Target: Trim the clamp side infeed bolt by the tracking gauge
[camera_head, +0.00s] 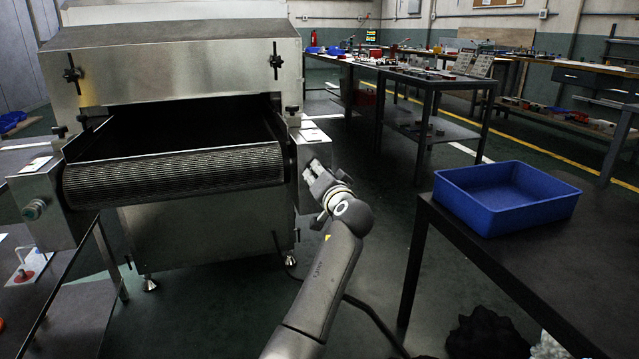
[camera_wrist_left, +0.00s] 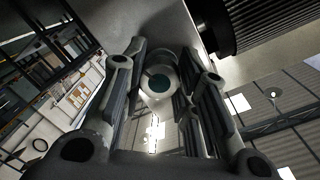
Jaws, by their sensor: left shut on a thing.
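The dryer's mesh belt (camera_head: 175,175) runs out over a front roller at the infeed. An infeed bolt with a greenish end (camera_head: 34,209) sticks out of the left side bracket. My left gripper (camera_head: 313,172) is at the right side bracket (camera_head: 312,150). In the left wrist view, a round bolt head with a teal centre (camera_wrist_left: 159,82) sits between the fingers, and the gripper is shut on it. In the head view this bolt is hidden by the gripper. A white plate (camera_head: 314,135) lies on top of the right bracket; I cannot tell whether it is the tracking gauge. My right gripper is not in view.
A blue tray (camera_head: 505,200) stands on a dark table (camera_head: 470,235) at the right. Open floor lies between the dryer and the right table. Workbenches with tools (camera_head: 430,75) stand behind.

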